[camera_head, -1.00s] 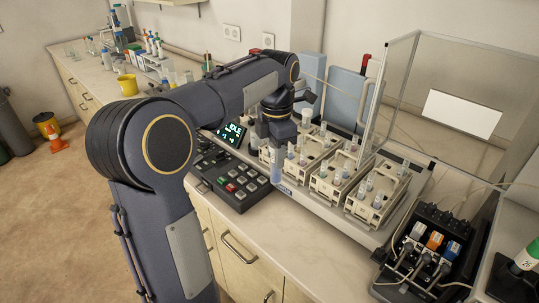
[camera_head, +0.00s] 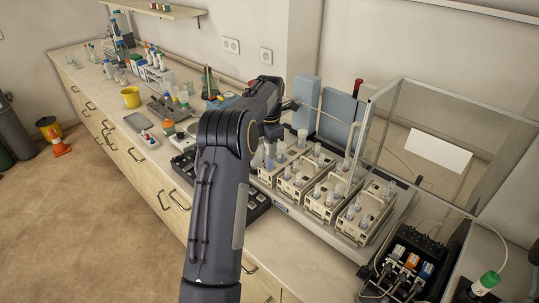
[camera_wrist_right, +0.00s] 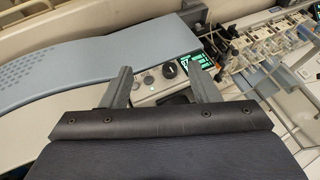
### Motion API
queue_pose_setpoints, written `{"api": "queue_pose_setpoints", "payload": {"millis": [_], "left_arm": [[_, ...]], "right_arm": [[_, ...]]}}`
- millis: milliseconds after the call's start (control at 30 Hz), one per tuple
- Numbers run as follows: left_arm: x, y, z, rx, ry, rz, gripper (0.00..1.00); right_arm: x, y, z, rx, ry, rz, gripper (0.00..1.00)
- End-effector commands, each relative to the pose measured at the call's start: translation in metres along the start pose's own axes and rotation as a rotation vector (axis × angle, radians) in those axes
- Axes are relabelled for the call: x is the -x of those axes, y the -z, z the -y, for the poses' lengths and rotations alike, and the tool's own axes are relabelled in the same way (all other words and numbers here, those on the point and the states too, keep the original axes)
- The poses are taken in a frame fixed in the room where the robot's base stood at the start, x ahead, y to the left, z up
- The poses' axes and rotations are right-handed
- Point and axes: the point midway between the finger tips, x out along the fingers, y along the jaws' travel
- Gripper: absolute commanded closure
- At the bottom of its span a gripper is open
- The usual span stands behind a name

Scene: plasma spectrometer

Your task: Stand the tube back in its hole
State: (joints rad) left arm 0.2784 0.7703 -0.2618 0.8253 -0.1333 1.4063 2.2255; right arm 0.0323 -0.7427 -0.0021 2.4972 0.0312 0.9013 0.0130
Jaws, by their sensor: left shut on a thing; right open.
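My left gripper (camera_head: 272,132) is shut, above the left end of the row of tube racks. A pale tube (camera_head: 269,158) shows just below it, largely lost among the arm and the rack; I take it as the held tube. I cannot tell whether its lower end is in a hole. The cream racks (camera_head: 322,208) hold several upright tubes with pale caps. My right gripper (camera_wrist_right: 162,84) is open and empty in the right wrist view, with the racks (camera_wrist_right: 262,42) at the upper right.
A clear-walled enclosure (camera_head: 440,150) stands right of the racks. A black unit with coloured connectors (camera_head: 408,262) is at the lower right. My left arm hides most of the keypad (camera_head: 258,207). Blue panels (camera_head: 338,112) stand behind the racks. A yellow mug (camera_head: 130,97) is farther left.

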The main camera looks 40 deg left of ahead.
Motion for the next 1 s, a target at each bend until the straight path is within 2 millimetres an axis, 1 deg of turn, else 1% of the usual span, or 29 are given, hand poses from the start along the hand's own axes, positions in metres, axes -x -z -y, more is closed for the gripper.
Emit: {"api": "queue_pose_setpoints", "payload": {"millis": [67, 200, 233, 300, 367, 600, 767, 800, 933, 1000], "left_arm": [[-0.007, 0.000, 0.000, 0.000, 0.001, -0.001, 1.00], [-0.030, 0.001, 0.001, 0.001, 0.002, -0.002, 1.00], [-0.038, 0.001, 0.000, 0.001, 0.001, -0.002, 1.00], [-0.048, 0.001, 0.000, 0.001, 0.000, -0.001, 1.00], [-0.050, 0.001, 0.001, 0.001, 0.000, 0.000, 1.00], [-0.046, 0.000, 0.001, 0.001, 0.000, 0.000, 1.00], [-0.051, 0.001, 0.001, 0.000, 0.000, -0.001, 1.00], [-0.050, 0.001, 0.001, 0.000, 0.000, -0.001, 0.65], [-0.050, 0.000, 0.001, 0.000, 0.000, -0.001, 0.48], [-0.050, 0.000, 0.001, 0.000, 0.000, -0.001, 0.48]], "right_arm": [[-0.003, -0.001, -0.001, 0.000, 0.000, -0.001, 0.45], [-0.012, -0.006, -0.005, 0.000, 0.000, -0.001, 0.45], [-0.018, -0.009, -0.009, 0.000, 0.000, -0.001, 0.45], [-0.027, -0.013, -0.012, 0.000, 0.000, -0.001, 0.45], [-0.029, -0.014, -0.013, 0.000, 0.000, 0.000, 0.45], [-0.026, -0.013, -0.012, 0.000, 0.000, -0.001, 0.45], [-0.027, -0.013, -0.013, 0.000, 0.000, -0.001, 0.45], [-0.027, -0.013, -0.012, 0.000, 0.000, -0.001, 0.45], [-0.027, -0.013, -0.012, 0.000, 0.000, -0.001, 0.45], [-0.027, -0.013, -0.012, 0.000, 0.000, -0.001, 0.45]]}}
